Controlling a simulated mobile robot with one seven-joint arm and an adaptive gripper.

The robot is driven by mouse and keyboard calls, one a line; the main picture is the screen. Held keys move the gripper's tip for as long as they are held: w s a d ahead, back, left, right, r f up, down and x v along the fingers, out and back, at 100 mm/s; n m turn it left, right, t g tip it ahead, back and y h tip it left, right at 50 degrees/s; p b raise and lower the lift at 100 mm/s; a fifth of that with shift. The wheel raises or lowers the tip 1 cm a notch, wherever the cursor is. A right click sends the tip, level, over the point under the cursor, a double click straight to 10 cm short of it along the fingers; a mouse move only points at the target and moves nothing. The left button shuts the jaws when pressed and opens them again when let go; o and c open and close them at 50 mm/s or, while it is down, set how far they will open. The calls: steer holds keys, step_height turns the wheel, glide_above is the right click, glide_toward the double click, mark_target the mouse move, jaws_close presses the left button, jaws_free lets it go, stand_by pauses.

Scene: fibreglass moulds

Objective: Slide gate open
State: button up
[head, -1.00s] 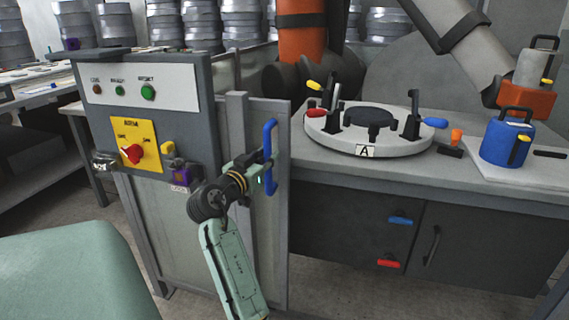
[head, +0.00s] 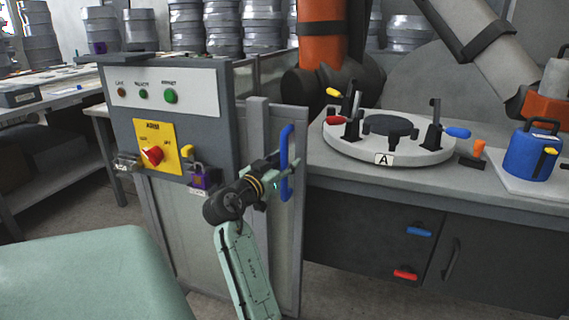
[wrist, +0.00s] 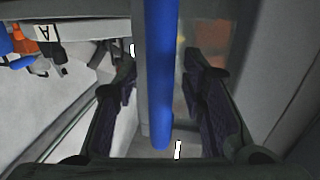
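The gate (head: 275,225) is a grey framed panel to the right of the control box. A vertical blue handle (head: 286,165) stands near its right edge. My gripper (head: 280,172) is at the handle in the head view. In the wrist view the blue bar (wrist: 162,75) runs between the two dark fingers of my gripper (wrist: 160,85). Narrow gaps show on both sides of the bar, so the fingers are open around it. Part of the gate is hidden behind my wrist and arm.
The control box (head: 222,110) carries a red rotary switch (head: 152,155) on a yellow plate and a purple padlock (head: 204,178). A workbench (head: 345,165) with a round mould labelled A (head: 400,150) and a blue canister (head: 533,155) stands at the right.

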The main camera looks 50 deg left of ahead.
steer(key=v, duration=1.2)
stand_by(0.3)
